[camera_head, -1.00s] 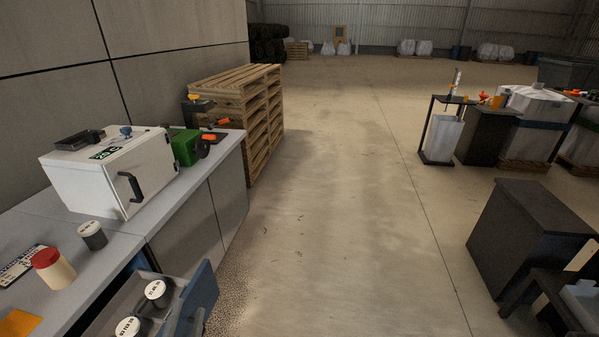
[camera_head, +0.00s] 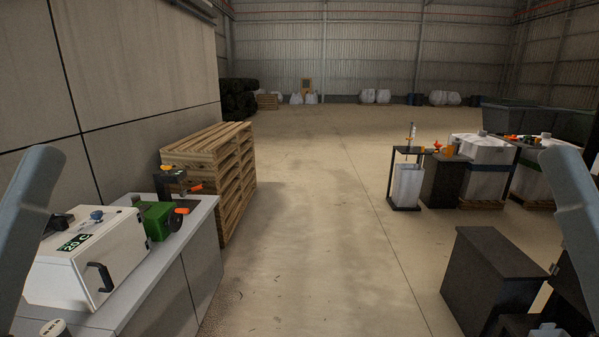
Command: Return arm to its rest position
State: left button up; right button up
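Grey links of my arms show at the left edge and the right edge of the head view. No fingertips of either gripper are in the frame. I cannot tell what either gripper holds.
A white oven-like box (camera_head: 82,262) and a green device (camera_head: 158,218) stand on the grey counter (camera_head: 172,287) at left. Stacked pallets (camera_head: 222,170) stand behind. A dark cabinet (camera_head: 492,278) is at lower right. A white bag (camera_head: 408,186) hangs in a stand further back. The middle floor is clear.

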notch_tip(320, 180, up, 32)
jog(key=p, duration=2.9)
jog(key=shift+r+p, duration=0.2)
jog(key=shift+p, duration=0.2)
jog(key=shift+f, duration=0.15)
notch_tip(320, 180, down, 58)
jog(key=b, duration=5.8)
jog(key=shift+f+b, duration=0.2)
jog(key=shift+b, duration=0.2)
notch_tip(320, 180, up, 59)
jog(key=p, duration=5.9)
notch_tip(320, 180, down, 59)
jog(key=b, duration=5.9)
